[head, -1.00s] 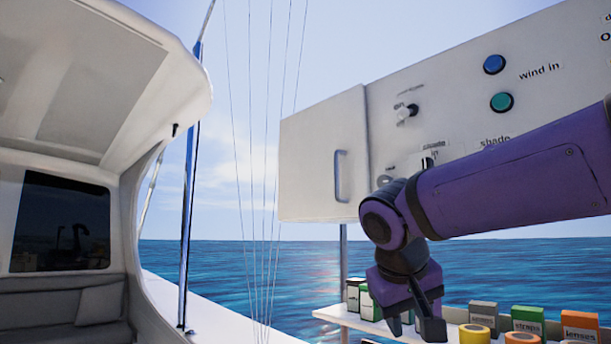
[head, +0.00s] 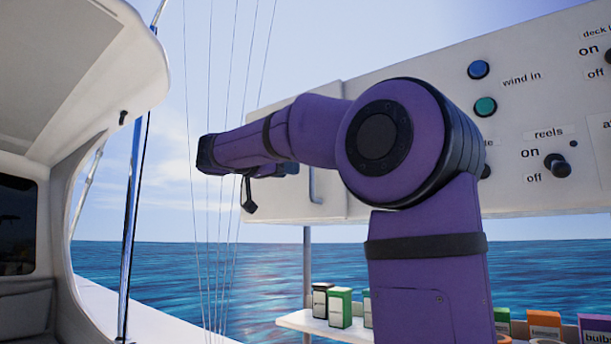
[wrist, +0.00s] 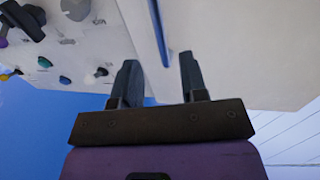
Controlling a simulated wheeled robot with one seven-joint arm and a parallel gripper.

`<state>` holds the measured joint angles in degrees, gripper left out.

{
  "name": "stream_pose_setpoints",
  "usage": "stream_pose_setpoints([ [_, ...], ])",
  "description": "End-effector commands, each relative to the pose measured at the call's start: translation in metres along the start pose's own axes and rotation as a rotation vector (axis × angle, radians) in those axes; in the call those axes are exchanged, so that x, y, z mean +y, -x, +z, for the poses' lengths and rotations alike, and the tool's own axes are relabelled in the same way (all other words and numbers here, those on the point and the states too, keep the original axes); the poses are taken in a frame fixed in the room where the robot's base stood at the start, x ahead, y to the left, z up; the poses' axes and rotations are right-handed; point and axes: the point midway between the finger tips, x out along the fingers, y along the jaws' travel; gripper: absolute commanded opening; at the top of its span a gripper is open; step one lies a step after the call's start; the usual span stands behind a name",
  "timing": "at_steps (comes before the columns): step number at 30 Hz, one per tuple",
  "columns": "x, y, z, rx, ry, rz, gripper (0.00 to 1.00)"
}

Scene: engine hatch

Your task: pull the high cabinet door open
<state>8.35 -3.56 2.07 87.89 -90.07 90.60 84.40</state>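The high cabinet door (head: 285,205) is a flat white panel at the left end of the white control cabinet; my arm covers much of it. Its upright bar handle (head: 313,185) shows only its lower part in the head view. In the wrist view the handle (wrist: 158,32) is a blue-grey bar on the white door (wrist: 235,50). My gripper (head: 249,196) is in front of the door, left of the handle in the head view. In the wrist view my gripper (wrist: 160,80) is open, and the handle's end lies between its fingers in the picture. Neither finger visibly touches it; the depth gap is unclear.
The control panel (head: 520,130) right of the door carries knobs and buttons. Below it is a white shelf (head: 300,322) with small boxes and jars. Thin rigging lines and a mast stay (head: 135,220) stand at the left. Open sea lies beyond.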

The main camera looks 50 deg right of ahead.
Motion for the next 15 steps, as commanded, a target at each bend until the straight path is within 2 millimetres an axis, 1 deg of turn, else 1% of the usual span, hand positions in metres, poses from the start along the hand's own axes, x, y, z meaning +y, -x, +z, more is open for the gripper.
stream_pose_setpoints([
  [3, 0.001, -0.022, 0.000, -0.001, 0.002, 0.003, 0.40],
  [9, 0.001, -0.056, 0.001, -0.002, 0.002, 0.002, 0.40],
  [15, 0.000, -0.080, 0.001, -0.003, 0.002, 0.000, 0.40],
])
